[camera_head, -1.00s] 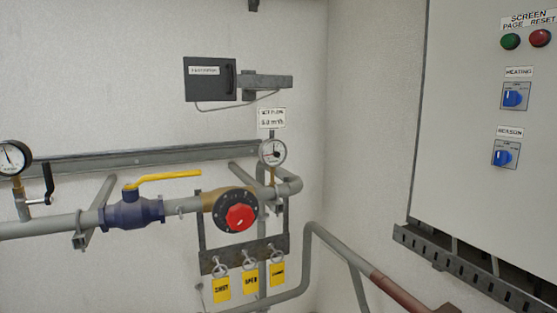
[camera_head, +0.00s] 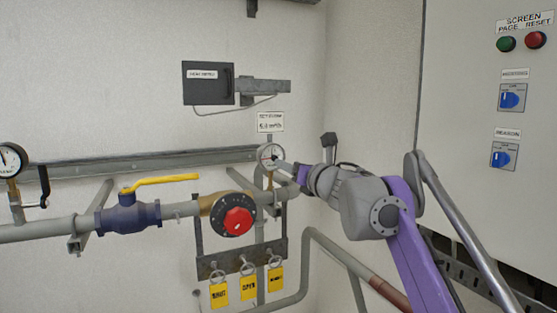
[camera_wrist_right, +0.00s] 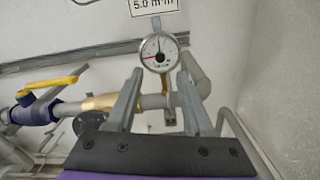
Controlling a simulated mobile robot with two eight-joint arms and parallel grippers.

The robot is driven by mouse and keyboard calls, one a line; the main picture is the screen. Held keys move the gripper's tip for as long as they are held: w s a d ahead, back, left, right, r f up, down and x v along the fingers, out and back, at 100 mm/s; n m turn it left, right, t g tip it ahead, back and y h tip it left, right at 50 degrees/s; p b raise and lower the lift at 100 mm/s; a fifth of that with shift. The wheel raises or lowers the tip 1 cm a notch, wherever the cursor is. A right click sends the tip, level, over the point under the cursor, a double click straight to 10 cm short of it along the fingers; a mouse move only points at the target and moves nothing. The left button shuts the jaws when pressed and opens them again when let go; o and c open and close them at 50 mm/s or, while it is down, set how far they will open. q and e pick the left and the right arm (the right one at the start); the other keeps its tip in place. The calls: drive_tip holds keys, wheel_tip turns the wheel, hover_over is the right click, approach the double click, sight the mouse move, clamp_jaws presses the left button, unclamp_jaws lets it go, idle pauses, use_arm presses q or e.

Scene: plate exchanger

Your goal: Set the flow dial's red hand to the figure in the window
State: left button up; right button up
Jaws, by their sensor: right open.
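The flow dial (camera_head: 269,152) is a small round white gauge on a stem above the pipe; it also shows in the right wrist view (camera_wrist_right: 160,44). A dark needle points nearly straight up in the wrist view; a small reddish mark lies left of centre, too small to read. The window plate (camera_head: 271,122) above it reads 5.0 m³/h in the wrist view (camera_wrist_right: 153,6). My right gripper (camera_wrist_right: 160,80) is open and empty, its two fingers apart below and either side of the dial. In the head view my right gripper (camera_head: 281,166) overlaps the dial's lower right edge.
A red knob (camera_head: 238,221) on a dark disc and a yellow-handled valve (camera_head: 130,213) sit left on the pipe. Yellow tags (camera_head: 248,287) hang below. A black box (camera_head: 208,83) is above. A switch cabinet (camera_head: 470,100) stands at right.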

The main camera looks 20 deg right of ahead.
sight(274, 158)
drive_tip(key=w+p, duration=0.1)
drive_tip(key=w, duration=0.6)
drive_tip(key=shift+w+a, duration=0.15)
drive_tip(key=shift+w, duration=0.15)
clamp_jaws()
